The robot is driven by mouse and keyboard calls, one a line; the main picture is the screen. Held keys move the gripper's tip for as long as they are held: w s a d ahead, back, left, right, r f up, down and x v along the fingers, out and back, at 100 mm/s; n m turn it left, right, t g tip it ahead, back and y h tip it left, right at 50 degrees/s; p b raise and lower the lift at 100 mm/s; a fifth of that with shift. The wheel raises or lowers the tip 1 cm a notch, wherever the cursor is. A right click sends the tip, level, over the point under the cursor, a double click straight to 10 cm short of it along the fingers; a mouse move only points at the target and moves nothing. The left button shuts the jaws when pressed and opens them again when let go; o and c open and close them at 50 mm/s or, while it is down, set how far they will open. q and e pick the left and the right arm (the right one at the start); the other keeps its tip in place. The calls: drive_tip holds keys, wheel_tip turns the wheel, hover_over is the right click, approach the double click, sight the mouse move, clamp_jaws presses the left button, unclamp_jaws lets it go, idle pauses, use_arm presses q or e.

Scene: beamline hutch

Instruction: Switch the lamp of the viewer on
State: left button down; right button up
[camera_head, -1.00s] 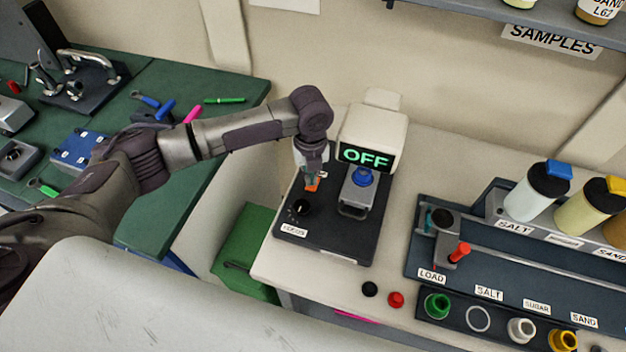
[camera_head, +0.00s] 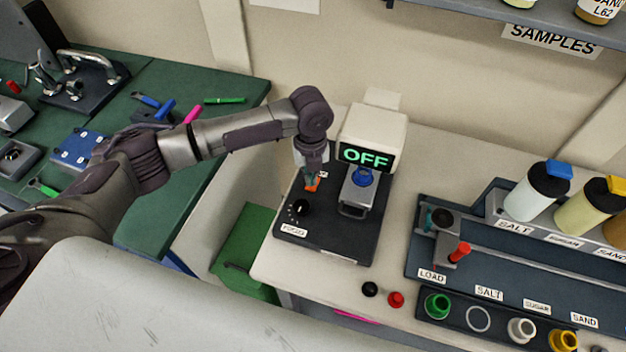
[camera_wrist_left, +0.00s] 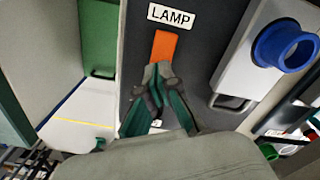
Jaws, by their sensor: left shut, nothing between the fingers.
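The viewer (camera_head: 372,135) stands on a black base on the white bench, and its screen (camera_head: 366,157) reads OFF in green. An orange lamp switch (camera_wrist_left: 164,46) lies on the base beneath a LAMP label (camera_wrist_left: 171,16) in the left wrist view. My left gripper (camera_wrist_left: 158,75) is shut and empty, with its fingertips at the near end of the orange switch. I cannot tell whether they touch it. In the head view my left gripper (camera_head: 311,183) points down over the base and partly covers the switch. My right gripper is not in view.
A black focus knob (camera_head: 302,207) sits near the gripper on the base. The viewer's blue ring (camera_head: 362,177) is to the right. A load rack (camera_head: 480,255) with bottles stands further right. Black and red caps (camera_head: 396,299) lie in front. A green bench (camera_head: 215,125) is at left.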

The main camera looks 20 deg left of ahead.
use_arm(q)
drive_tip(key=shift+s+f+b, duration=0.1)
drive_tip(key=shift+f+b, duration=0.45)
drive_tip(key=shift+f, duration=0.65)
idle(0.4)
drive_tip(key=shift+r, duration=0.1)
drive_tip(key=shift+r+p, duration=0.9)
drive_tip(key=shift+p, duration=0.25)
wheel_tip(320, 180, up, 5)
drive_tip(key=p, duration=0.5)
